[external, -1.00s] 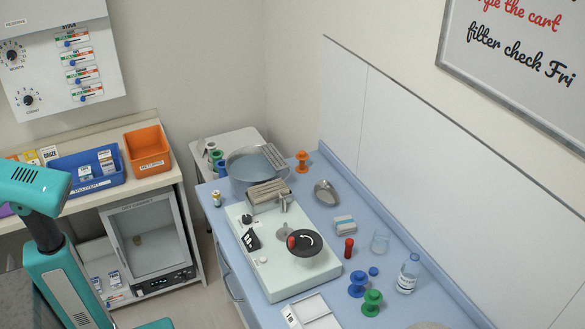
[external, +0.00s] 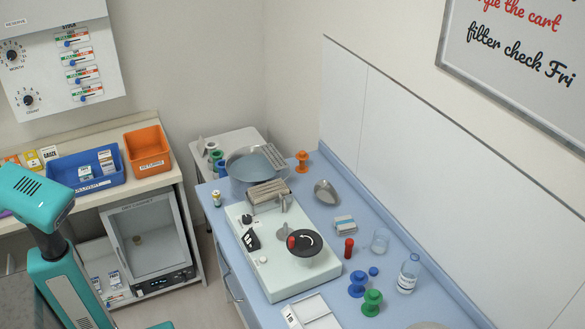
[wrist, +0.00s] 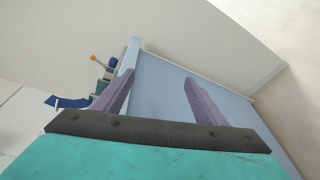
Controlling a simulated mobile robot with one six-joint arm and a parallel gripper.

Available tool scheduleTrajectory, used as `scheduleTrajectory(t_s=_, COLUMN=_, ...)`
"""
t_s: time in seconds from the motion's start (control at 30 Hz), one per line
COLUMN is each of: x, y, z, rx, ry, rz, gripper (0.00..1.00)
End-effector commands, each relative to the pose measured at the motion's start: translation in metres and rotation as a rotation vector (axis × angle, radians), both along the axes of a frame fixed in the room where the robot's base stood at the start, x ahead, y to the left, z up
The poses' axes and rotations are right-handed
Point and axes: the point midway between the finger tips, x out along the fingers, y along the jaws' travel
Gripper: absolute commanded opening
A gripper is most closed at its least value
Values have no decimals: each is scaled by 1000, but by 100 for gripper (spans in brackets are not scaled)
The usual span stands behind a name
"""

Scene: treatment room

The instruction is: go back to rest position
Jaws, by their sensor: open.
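My gripper (wrist: 152,90) shows in the wrist view with its two purple-grey fingers apart and nothing between them. Beyond the fingers is a plain light blue surface (wrist: 165,82). In the external view my teal arm is at the lower left edge, in front of the shelf unit, and its gripper end is not visible there. The arm is apart from the blue counter (external: 235,245).
A blue bin (external: 90,182) and an orange bin (external: 148,150) sit on the shelf unit.

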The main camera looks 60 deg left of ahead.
Motion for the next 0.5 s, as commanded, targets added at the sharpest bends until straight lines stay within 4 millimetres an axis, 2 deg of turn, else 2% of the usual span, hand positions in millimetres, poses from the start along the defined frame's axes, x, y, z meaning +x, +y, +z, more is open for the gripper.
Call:
scheduleTrajectory(t_s=0.03, x=9, y=11, z=-24, rx=38, ry=-17, rz=-17, gripper=65)
scheduleTrajectory(t_s=0.3, x=37, y=70, z=-138, rx=253, ry=-89, rz=-141, gripper=65)
scheduleTrajectory(t_s=0.5, x=55, y=125, z=-208, rx=405, ry=-112, rz=-216, gripper=65)
